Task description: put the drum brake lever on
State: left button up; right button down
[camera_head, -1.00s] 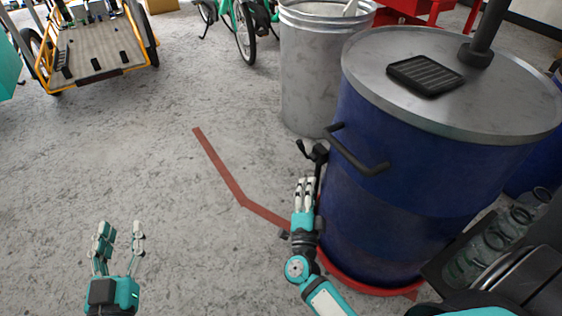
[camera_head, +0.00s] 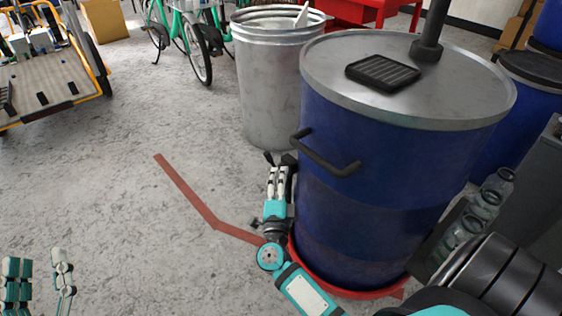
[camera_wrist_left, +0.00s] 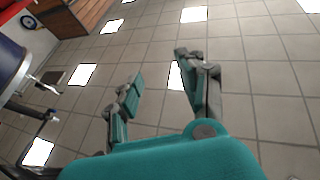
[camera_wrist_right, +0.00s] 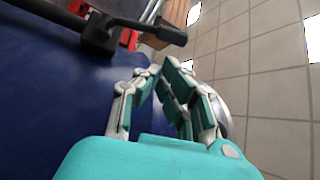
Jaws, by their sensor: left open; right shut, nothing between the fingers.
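The blue drum (camera_head: 390,175) with a grey lid stands upright on a red base ring at the right of the head view. A small black lever (camera_head: 288,160) shows low at the drum's left side, mostly hidden behind my right gripper's fingertips. My right gripper (camera_head: 278,172) is shut and empty, its fingers pointing up at the lever; I cannot tell whether they touch it. In the right wrist view the shut fingers (camera_wrist_right: 160,68) are beside the blue drum wall, below a black bar (camera_wrist_right: 150,30). My left gripper (camera_head: 40,262) is open and empty at the lower left.
A black handle (camera_head: 330,162) juts from the drum's front. A grey metal bin (camera_head: 268,90) stands behind it. Glass bottles (camera_head: 468,225) stand at the right. A cargo bike (camera_head: 50,75) is at the far left. The floor with a red line (camera_head: 185,190) is clear.

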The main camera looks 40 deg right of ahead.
pick_arm(q)
jog(key=s+r+t, duration=0.2)
jog(key=r, duration=0.1)
jog(key=shift+r+t+h+b, duration=0.1)
jog(key=shift+t+h+b, duration=0.2)
jog(key=shift+b, duration=0.05)
pick_arm(e)
jog(key=x, duration=0.5)
jog(key=shift+w, duration=0.1)
